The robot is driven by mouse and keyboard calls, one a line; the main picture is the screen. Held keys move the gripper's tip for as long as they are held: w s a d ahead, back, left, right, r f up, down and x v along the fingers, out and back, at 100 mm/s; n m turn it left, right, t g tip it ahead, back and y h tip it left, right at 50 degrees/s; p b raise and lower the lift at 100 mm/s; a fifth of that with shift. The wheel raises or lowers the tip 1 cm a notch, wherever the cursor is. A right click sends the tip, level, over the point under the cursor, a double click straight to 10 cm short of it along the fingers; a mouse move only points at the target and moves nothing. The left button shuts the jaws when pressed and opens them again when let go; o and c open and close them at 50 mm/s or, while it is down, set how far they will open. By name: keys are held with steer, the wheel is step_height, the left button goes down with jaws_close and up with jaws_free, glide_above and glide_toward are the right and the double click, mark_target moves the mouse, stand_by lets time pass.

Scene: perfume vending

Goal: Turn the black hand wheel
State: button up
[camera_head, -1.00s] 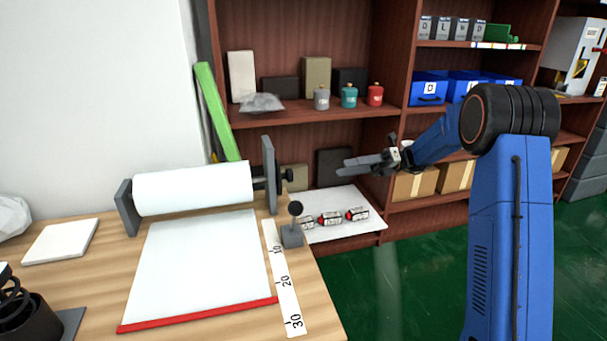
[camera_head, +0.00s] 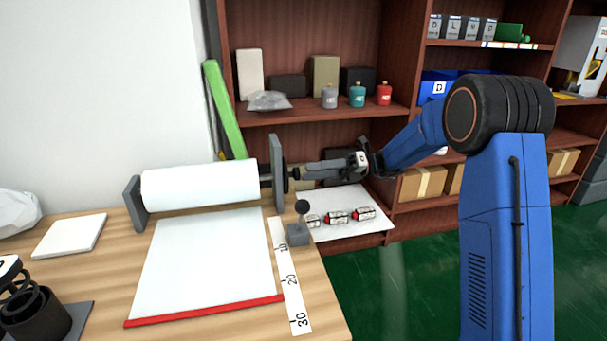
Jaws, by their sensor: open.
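The black hand wheel (camera_head: 288,179) is on the right end of the paper roll's shaft, just outside the dark grey end plate (camera_head: 276,168). The white paper roll (camera_head: 200,185) hangs between two upright plates on the wooden table. My gripper (camera_head: 299,173) comes in from the right at about the wheel's height. Its fingers point left and its tips are at or very close to the wheel. I cannot tell whether they touch it or lie around it. The fingers look open, and the tips partly merge with the wheel in the picture.
A grey block with a black-knobbed lever (camera_head: 299,234) stands on the table below my gripper. A ruler strip (camera_head: 290,280) lies beside the paper sheet (camera_head: 208,260). Behind is a brown shelf (camera_head: 300,115) with bottles and boxes. Small cans lie on a white board (camera_head: 345,200).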

mark_target(291, 175)
steer(key=shift+x, duration=1.7)
steer(key=shift+c, duration=0.6)
steer(key=c, duration=0.9)
